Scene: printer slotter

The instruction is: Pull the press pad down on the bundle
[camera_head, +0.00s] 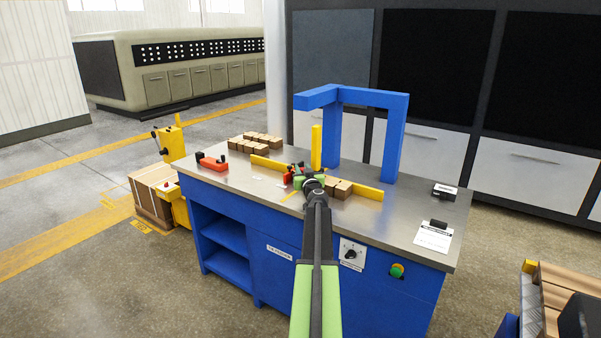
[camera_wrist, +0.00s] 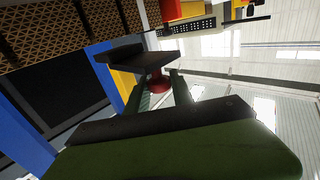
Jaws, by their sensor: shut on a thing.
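My gripper (camera_head: 309,181) is low over the bench, in front of a blue press frame (camera_head: 393,135) with a yellow upright post (camera_head: 316,147). In the wrist view a red round knob (camera_wrist: 158,84) sits between my jaws, and they appear shut on it. Brown blocks of the bundle (camera_head: 342,189) lie just right of my gripper, against a low yellow fence (camera_head: 369,193). My gripper and arm hide part of the bundle. I cannot make out the press pad clearly, nor whether it touches the blocks.
The steel bench top (camera_head: 400,218) is mostly clear at right, with a label card (camera_head: 434,237) and a small black box (camera_head: 444,191). A red tool (camera_head: 211,162) and more brown blocks (camera_head: 255,144) lie at left. A yellow cart (camera_head: 172,150) stands beyond the left end.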

